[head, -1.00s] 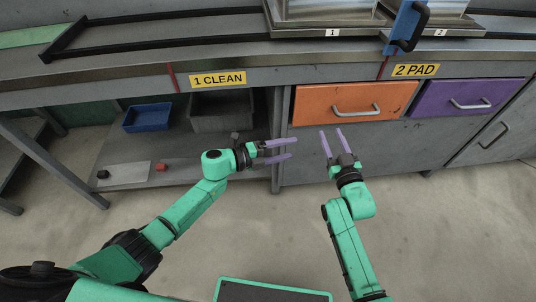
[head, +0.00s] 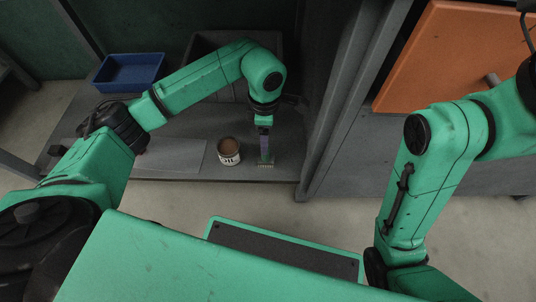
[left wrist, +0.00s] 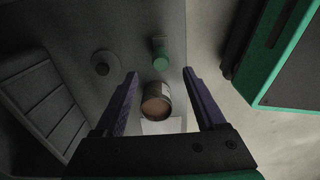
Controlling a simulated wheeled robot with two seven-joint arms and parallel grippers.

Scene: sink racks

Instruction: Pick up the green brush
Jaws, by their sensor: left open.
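The green brush (head: 266,159) is on the lower shelf near its front edge, right of a can in the head view. Its pale bristles face the front. In the left wrist view the green brush (left wrist: 160,54) shows just beyond the fingertips, in line with the gap between them. My left gripper (head: 264,144) reaches down over the shelf beside the brush, with its purple fingers partly hidden. In the left wrist view my left gripper (left wrist: 160,73) is open, with no object held. My right gripper is out of view.
A labelled can with a brown top (head: 229,151) stands close left of the brush. A grey round object (left wrist: 103,64) is nearby in the left wrist view. A blue bin (head: 129,73) and a grey bin (head: 203,50) sit farther back. A cabinet post (head: 335,120) bounds the right side.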

